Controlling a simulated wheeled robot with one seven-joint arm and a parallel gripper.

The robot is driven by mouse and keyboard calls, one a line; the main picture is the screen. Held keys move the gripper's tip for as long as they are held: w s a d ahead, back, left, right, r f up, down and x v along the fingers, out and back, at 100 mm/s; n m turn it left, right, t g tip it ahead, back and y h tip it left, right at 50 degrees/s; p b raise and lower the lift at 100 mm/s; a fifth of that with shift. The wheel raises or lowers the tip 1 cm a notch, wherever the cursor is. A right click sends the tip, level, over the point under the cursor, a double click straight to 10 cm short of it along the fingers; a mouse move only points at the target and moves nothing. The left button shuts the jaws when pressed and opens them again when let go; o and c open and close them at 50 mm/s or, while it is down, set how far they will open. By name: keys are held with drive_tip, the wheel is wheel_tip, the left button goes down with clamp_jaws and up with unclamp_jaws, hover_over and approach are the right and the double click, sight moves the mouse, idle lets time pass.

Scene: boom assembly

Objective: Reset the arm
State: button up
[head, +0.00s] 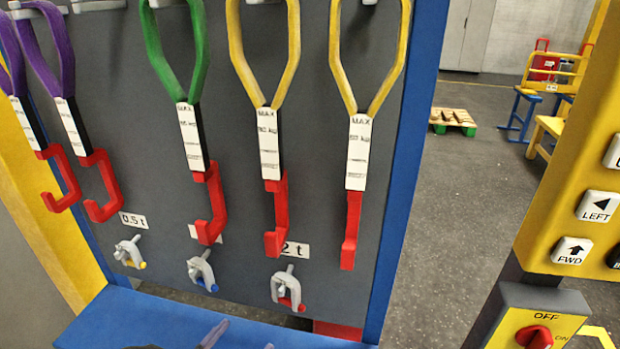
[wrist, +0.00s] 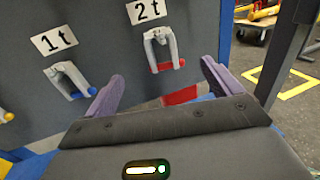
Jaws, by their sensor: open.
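My gripper (wrist: 162,72) is open and empty in the wrist view, its two purple-grey fingers spread apart in front of the grey board. In the head view only the tips of my gripper (head: 240,341) show at the bottom edge, below the board's shackles. No object is between the fingers.
The board (head: 330,130) carries purple, green and yellow slings (head: 264,60) with red hooks. Below hang a yellow-pinned shackle (head: 130,252), a blue-pinned one (head: 203,270) and a red-pinned one (head: 287,287). A blue ledge (head: 130,315) lies beneath. A yellow control panel (head: 575,200) stands at right.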

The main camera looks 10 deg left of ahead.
drive_tip(key=d+m+g+y, duration=0.4)
drive_tip(key=d+m+g, duration=1.4)
drive_tip(key=d+m, duration=0.9)
drive_tip(key=w+d+r+m+t+y+p, duration=0.1)
drive_tip(key=w+d+r+m+t+y, duration=0.1)
drive_tip(key=d+r+m+t, duration=0.45)
wheel_tip(320, 180, up, 16)
drive_tip(key=d+n+g+p, duration=0.1)
drive_tip(key=g+p, duration=0.2)
drive_tip(key=p, duration=1.5)
drive_tip(key=shift+r+p, duration=0.2)
drive_tip(key=shift+p, duration=0.1)
drive_tip(key=shift+n, duration=0.25)
